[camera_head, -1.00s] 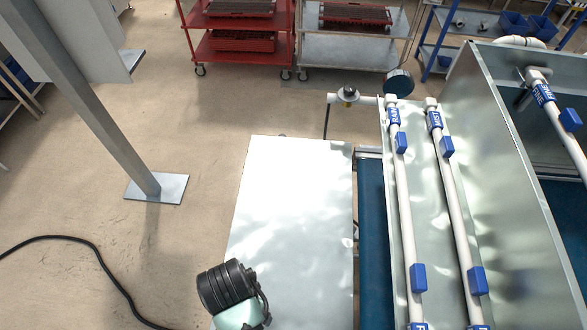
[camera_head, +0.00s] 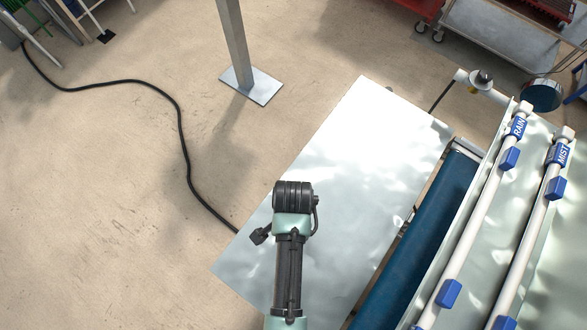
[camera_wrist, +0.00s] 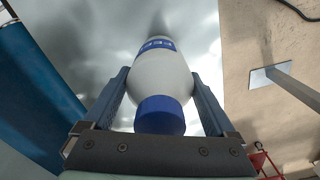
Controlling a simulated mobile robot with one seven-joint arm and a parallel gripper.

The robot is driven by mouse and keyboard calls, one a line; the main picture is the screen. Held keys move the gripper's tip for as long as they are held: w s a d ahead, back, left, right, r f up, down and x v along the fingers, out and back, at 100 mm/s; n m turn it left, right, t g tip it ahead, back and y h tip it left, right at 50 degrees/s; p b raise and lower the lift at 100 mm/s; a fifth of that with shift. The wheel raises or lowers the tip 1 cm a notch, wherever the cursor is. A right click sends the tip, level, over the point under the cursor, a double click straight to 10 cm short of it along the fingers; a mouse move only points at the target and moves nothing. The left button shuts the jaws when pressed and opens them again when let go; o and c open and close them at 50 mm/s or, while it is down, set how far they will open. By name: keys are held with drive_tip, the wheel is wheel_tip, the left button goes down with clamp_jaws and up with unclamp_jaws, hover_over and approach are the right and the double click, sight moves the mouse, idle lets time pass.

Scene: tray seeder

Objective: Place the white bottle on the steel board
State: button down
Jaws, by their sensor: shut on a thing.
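The white bottle (camera_wrist: 160,80) is between the two fingers of my gripper (camera_wrist: 158,95) in the wrist view. It has a blue cap (camera_wrist: 159,115) pointing toward the camera and a blue label band with partly legible lettering. My gripper is shut on it. The steel board (camera_head: 350,170) is a shiny flat sheet under my arm in the head view, and it also shows behind the bottle in the wrist view (camera_wrist: 85,35). My arm hides the bottle and the fingertips in the head view. I cannot tell whether the bottle touches the board.
A blue conveyor belt (camera_head: 420,245) runs along the board's right side. White pipes with blue valves (camera_head: 509,158) stand beyond it. A steel post (camera_head: 235,50) rises from the floor at the back, and a black cable (camera_head: 178,110) lies on the floor left of the board.

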drive_tip(key=shift+f, duration=1.55)
drive_tip(key=shift+f, duration=0.2)
unclamp_jaws()
drive_tip(key=shift+r, duration=0.15)
